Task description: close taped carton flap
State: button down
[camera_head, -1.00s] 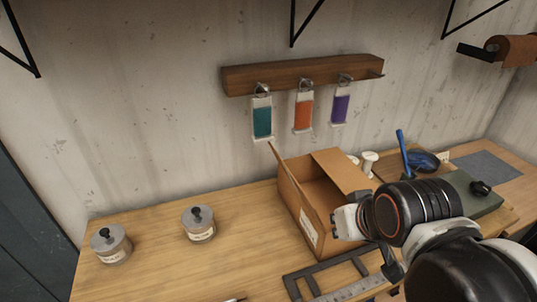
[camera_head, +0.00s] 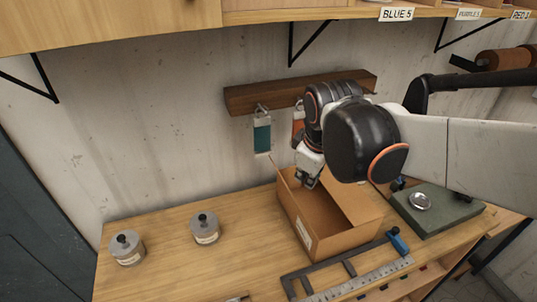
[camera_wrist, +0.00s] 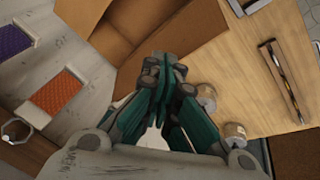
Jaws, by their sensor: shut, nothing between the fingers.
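The open brown cardboard carton (camera_head: 345,240) stands on the workbench with a white label on its near left side. My gripper (camera_head: 309,184) is shut and empty, pointing down at the carton's back-left part. I cannot tell whether it touches the cardboard. My arm hides the carton's back right. In the wrist view, my shut green-padded fingers (camera_wrist: 163,72) are just below the carton's cardboard panels (camera_wrist: 178,38).
Two grey lidded jars (camera_head: 205,228) stand left on the bench. A black frame (camera_head: 318,278) and a steel ruler (camera_head: 360,284) lie in front of the carton. A green slab (camera_head: 445,212) lies right. A wooden rail (camera_head: 270,96) with hanging tags (camera_head: 262,134) is behind.

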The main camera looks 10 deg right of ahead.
jog(key=w+a+r+n+g+p, duration=0.2)
jog(key=w+a+n+p, duration=0.3)
jog(key=w+n+p, duration=0.25)
jog(key=a+n+g+p, duration=0.1)
jog(key=a+n+g, duration=0.1)
jog(key=a+n, duration=0.3)
jog(key=d+f+m, duration=0.1)
jog(key=d+f, duration=0.2)
jog(key=f, duration=0.6)
jog(key=shift+h, duration=0.3)
jog(key=shift+d, duration=0.1)
jog(key=shift+r, duration=0.1)
jog(key=shift+w+d+r+y+b, duration=0.1)
jog(key=shift+d+r+y+b, duration=0.15)
jog(key=shift+d+y, duration=0.25)
